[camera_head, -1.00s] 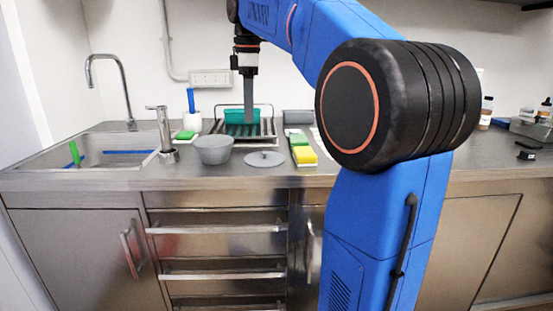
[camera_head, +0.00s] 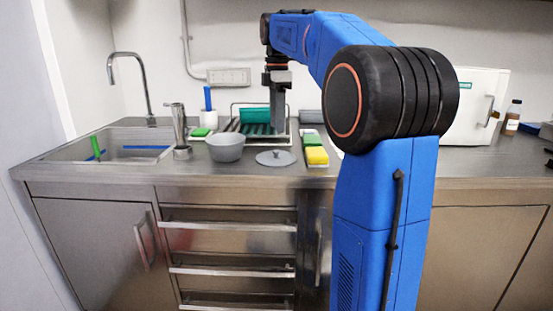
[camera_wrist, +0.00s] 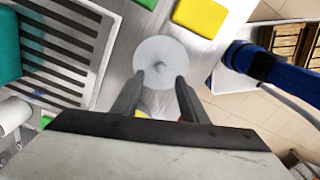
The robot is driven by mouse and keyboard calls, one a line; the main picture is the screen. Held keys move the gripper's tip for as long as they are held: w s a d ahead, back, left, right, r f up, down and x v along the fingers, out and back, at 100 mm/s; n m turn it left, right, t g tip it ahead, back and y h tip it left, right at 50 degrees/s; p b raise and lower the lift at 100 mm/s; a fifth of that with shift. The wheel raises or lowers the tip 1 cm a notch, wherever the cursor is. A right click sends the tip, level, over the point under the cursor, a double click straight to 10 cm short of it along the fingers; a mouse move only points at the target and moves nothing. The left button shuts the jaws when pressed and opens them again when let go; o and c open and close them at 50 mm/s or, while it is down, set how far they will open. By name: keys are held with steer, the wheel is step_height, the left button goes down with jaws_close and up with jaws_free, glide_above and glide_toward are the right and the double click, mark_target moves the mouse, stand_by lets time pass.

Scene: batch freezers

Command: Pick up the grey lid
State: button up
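The grey lid (camera_head: 276,158) lies flat on the steel counter, just right of the grey bowl (camera_head: 225,147). It has a small round knob on top. My gripper (camera_head: 278,130) points down above the counter, behind and higher than the lid in the head view. In the wrist view the lid (camera_wrist: 160,48) shows as a pale disc beyond my gripper's fingertips (camera_wrist: 160,79), with its knob near the gap between them. The fingers are apart and nothing is between them.
A dish rack (camera_head: 241,139) with a teal item stands behind the lid. Yellow and green sponges (camera_head: 317,156) lie close to the lid's right. A tall tap (camera_head: 181,130) and the sink (camera_head: 110,146) are left of the bowl. The counter in front of the lid is clear.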

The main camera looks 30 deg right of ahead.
mark_target(277, 150)
steer(key=shift+s+a+f, duration=0.1)
steer(key=shift+f, duration=4.3)
jaws_close()
